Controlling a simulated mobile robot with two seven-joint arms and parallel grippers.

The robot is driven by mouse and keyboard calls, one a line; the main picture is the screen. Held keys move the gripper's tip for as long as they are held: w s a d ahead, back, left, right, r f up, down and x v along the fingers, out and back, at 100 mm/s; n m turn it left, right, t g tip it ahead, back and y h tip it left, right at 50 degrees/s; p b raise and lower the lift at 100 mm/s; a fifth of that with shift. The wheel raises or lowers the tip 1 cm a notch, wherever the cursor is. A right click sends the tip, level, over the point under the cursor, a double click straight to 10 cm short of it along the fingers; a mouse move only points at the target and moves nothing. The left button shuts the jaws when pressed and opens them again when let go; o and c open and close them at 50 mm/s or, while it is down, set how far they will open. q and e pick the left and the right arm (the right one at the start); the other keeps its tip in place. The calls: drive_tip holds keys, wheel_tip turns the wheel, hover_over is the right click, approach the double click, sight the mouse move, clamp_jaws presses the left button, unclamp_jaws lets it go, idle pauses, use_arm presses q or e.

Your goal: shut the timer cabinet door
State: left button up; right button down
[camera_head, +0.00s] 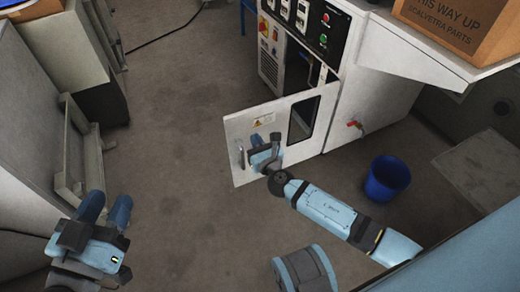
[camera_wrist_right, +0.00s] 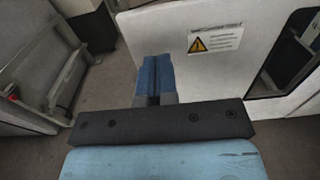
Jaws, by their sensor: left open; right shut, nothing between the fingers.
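The timer cabinet (camera_head: 361,98) stands at the upper middle right in the head view, with a black control panel on top. Its white door (camera_head: 290,147) stands open, swung out to the left, with a handle (camera_head: 240,153) near its free edge, a dark window and a yellow warning label. In the right wrist view the door (camera_wrist_right: 225,75) fills the right side. My right gripper (camera_head: 265,149) is shut and empty, in front of the door face near the handle; whether it touches is unclear. Its closed fingers show in the right wrist view (camera_wrist_right: 155,80). My left gripper (camera_head: 106,208) is open and empty at lower left.
A red valve handle (camera_head: 354,124) sticks out of the cabinet's side. A cardboard box (camera_head: 455,25) sits on a white shelf at upper right. The floor left of the door is clear.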

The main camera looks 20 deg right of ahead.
sight(243, 119)
drive_tip(key=w+b, duration=0.2)
drive_tip(key=w, duration=0.5)
drive_tip(key=shift+w+a+f, duration=0.1)
drive_tip(key=shift+w, duration=0.5)
use_arm(q)
drive_tip(key=shift+w+a+r+m+t+h, duration=0.2)
drive_tip(key=shift+w+m+t, duration=0.1)
drive_tip(key=shift+m, duration=0.2)
drive_tip(key=shift+w+a+r+m+t+h, duration=0.1)
drive_tip(key=shift+w+a+m+t, duration=0.15)
drive_tip(key=shift+m, duration=0.25)
drive_tip(key=shift+f, duration=0.1)
